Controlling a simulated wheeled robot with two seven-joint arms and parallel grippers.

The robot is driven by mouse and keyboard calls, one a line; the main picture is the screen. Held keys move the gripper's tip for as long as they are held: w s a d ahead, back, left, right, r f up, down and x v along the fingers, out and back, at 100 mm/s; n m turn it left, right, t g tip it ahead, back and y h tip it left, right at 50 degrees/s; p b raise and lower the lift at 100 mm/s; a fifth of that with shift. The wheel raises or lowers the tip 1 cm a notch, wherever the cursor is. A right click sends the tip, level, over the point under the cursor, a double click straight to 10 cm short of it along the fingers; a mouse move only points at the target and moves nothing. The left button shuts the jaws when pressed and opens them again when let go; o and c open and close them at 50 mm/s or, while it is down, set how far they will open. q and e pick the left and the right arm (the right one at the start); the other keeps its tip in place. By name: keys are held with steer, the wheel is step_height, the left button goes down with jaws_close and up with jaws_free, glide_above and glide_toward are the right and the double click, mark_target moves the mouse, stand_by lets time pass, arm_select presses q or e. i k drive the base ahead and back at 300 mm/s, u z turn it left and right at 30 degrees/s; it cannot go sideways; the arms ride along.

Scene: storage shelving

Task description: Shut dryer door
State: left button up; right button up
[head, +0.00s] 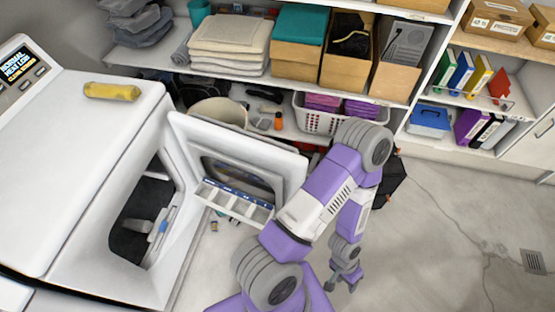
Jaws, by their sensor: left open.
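The white dryer (95,130) stands at the left, with its dark front opening (128,240) exposed. Its door (268,160) is swung wide open, out to the right of the opening, with its inner face and a tray of compartments showing. My left arm reaches up past the door's right edge and bends back down. My left gripper (342,285) hangs over the floor to the right of the door, apart from it, open and empty. The arm hides part of the door's lower right edge. My right gripper is not in view.
Shelves behind hold folded towels (230,38), cardboard boxes (345,55) and a white basket (318,120). A yellow item (112,91) lies on the dryer top. A black box (393,180) stands behind the arm. The floor (430,250) at the right is clear.

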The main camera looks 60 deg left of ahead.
mark_target(272, 172)
steer(key=i, duration=3.05)
steer(key=u, duration=4.55)
steer(key=k, duration=0.45)
steer(key=u, duration=0.8)
steer(key=i, duration=1.55)
steer(key=z, duration=0.75)
